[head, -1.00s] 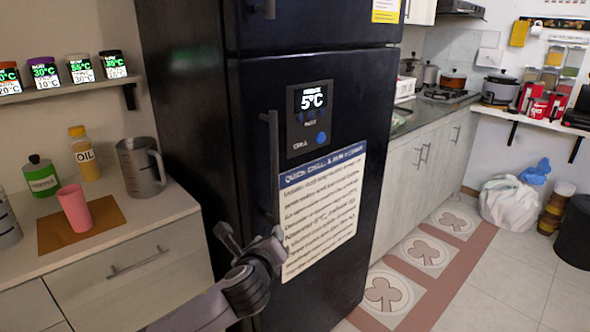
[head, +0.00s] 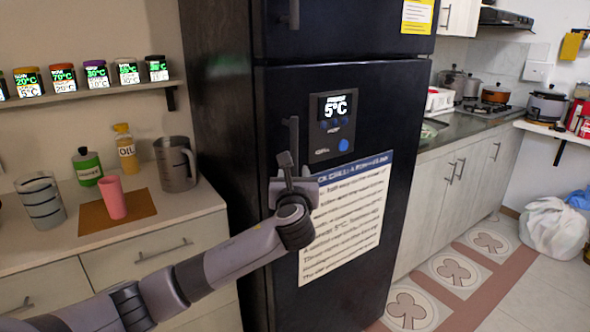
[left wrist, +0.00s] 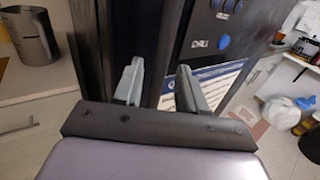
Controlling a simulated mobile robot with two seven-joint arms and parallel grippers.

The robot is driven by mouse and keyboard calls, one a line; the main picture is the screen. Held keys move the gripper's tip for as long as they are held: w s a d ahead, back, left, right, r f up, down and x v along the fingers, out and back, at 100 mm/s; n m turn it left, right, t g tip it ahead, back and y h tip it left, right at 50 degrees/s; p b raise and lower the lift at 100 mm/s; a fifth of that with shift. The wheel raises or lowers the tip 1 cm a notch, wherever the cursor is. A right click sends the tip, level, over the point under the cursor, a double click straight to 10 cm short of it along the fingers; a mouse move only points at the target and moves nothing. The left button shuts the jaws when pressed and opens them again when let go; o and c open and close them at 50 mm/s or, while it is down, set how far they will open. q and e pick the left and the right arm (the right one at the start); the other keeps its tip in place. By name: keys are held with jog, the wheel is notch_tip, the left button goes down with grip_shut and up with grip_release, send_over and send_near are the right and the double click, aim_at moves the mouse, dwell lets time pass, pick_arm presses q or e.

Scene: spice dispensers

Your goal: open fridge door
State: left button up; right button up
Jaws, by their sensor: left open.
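The black fridge (head: 345,255) stands in the middle of the head view with its lower door shut. Its dark vertical handle (head: 291,135) is on the left side of that door, left of a 5°C display panel (head: 333,112). My left gripper (head: 287,165) is open at the lower part of the handle. In the left wrist view my left gripper (left wrist: 158,82) has its two fingers apart, one on either side of a dark vertical strip by the door's left side. I cannot tell whether they touch the handle. My right gripper is out of view.
A counter (head: 150,229) left of the fridge holds a steel pitcher (head: 176,165), an oil bottle (head: 126,148), a green bottle and a pink cup (head: 113,198). A shelf of labelled jars is above. Tiled floor lies to the right of the fridge.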

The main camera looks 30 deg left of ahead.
aim_at(295, 171)
pick_arm(q)
jog(key=shift+x, duration=1.6)
grip_shut()
jog(key=shift+d, duration=0.15)
